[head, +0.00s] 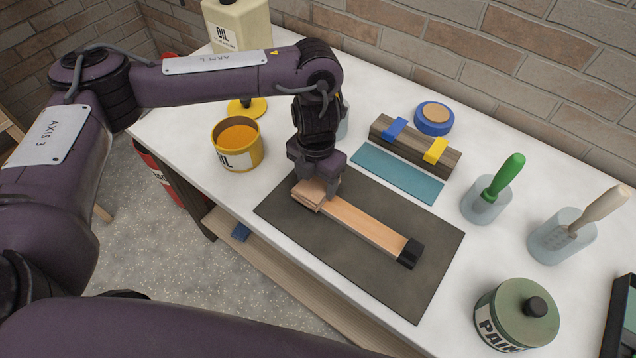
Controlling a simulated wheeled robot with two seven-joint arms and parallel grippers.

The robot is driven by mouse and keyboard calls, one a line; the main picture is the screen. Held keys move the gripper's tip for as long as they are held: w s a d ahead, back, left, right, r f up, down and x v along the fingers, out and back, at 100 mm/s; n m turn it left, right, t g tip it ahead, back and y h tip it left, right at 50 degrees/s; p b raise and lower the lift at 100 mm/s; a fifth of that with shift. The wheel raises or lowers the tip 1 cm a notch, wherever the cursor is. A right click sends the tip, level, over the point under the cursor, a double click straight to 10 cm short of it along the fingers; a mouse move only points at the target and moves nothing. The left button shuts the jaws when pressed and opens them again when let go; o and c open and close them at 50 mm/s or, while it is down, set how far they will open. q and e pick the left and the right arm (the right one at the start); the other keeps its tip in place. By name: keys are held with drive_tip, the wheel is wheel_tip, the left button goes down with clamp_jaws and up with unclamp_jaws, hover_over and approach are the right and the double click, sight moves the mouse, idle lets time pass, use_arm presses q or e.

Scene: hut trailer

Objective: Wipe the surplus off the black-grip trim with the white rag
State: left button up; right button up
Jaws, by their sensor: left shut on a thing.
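The black-grip trim is a long light-wood strip (365,226) lying on a dark grey mat (290,220), with a black grip (410,253) on its lower right end. My left gripper (316,184) points down over the upper left end of the trim. It is shut on a small pale tan, layered pad (307,194), which seems to rest on the trim. The pad may be the rag, but it looks tan rather than white. The fingers partly hide it. No other rag shows. My right gripper is not in view.
An open yellow oil tin (237,146) stands left of the mat. Behind lie a teal strip (398,174), a dark wood block (412,147) with clips and a blue roll (434,119). Tool cups (486,202) and a paint pot (516,314) stand right. The white tabletop between is clear.

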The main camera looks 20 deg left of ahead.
use_arm(q)
drive_tip(key=shift+s+a+f+p, duration=0.1)
drive_tip(key=shift+s+a+p, duration=0.1)
drive_tip(key=shift+s, duration=0.3)
drive_tip(key=shift+s+a+p, duration=0.1)
drive_tip(key=shift+s+p, duration=0.05)
drive_tip(key=shift+s, duration=0.35)
drive_tip(key=shift+w+d, duration=0.25)
drive_tip(key=shift+w, duration=0.35)
drive_tip(key=shift+w+d, duration=0.25)
drive_tip(key=shift+w, duration=0.3)
drive_tip(key=shift+s+a, duration=0.15)
drive_tip(key=shift+s, duration=0.2)
drive_tip(key=shift+s+a, duration=0.1)
drive_tip(key=shift+s, duration=0.15)
drive_tip(key=shift+r, duration=0.25)
wheel_tip(320, 180, up, 7)
drive_tip(key=p, duration=0.7)
drive_tip(key=shift+f, duration=0.1)
